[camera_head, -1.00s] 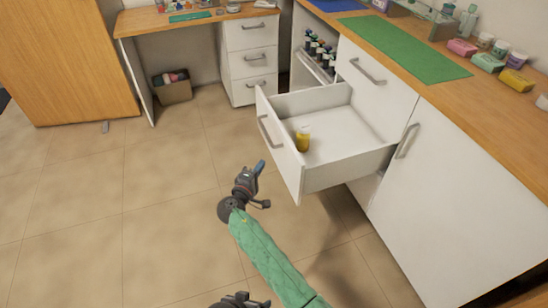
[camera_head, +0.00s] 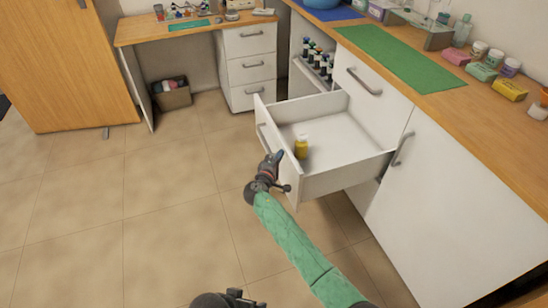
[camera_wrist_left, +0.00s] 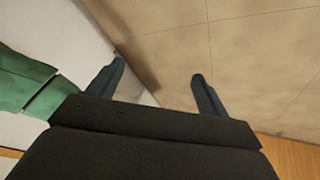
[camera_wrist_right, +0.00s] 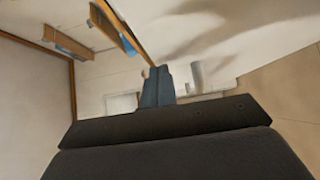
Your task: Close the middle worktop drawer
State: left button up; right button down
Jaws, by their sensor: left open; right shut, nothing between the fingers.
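The middle worktop drawer (camera_head: 335,178) is pulled well out of the white cabinet under the wooden worktop. A small yellow jar (camera_head: 301,148) stands inside it near its front. My right gripper (camera_head: 273,163) is at the outer face of the drawer front, near its handle (camera_head: 265,139); I cannot tell whether it touches. In the right wrist view its fingers (camera_wrist_right: 158,86) are closed together with nothing between them. My left gripper (camera_head: 237,298) is low at the bottom edge of the head view. In the left wrist view its fingers (camera_wrist_left: 158,85) are apart and empty above the floor.
A closed cabinet door (camera_head: 415,215) is right of the drawer, and a closed upper drawer (camera_head: 368,85) is above it. A rack of dark bottles (camera_head: 318,62) sits behind. A desk with drawers (camera_head: 249,70) stands at the back. The tiled floor at left is clear.

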pick_arm(q)
jog(key=shift+r, duration=0.15)
pick_arm(e)
jog(key=shift+d, duration=0.1)
jog(key=shift+d, duration=0.1)
pick_arm(q)
notch_tip(320, 180, down, 31)
jog(key=d+t+b, duration=0.1)
jog(key=t+b, duration=0.2)
jog(key=b, duration=0.5)
jog(key=shift+r+n+b, duration=0.15)
jog(key=shift+n+b, duration=0.15)
jog(key=shift+b, duration=0.1)
pick_arm(e)
jog(key=w+d, duration=0.4)
jog(key=d, duration=0.8)
jog(key=w+d, duration=0.4)
jog(key=d, duration=0.8)
jog(key=w+d, duration=0.4)
jog(key=d, duration=0.8)
jog(key=shift+d, duration=0.4)
pick_arm(q)
jog(key=shift+d, duration=0.1)
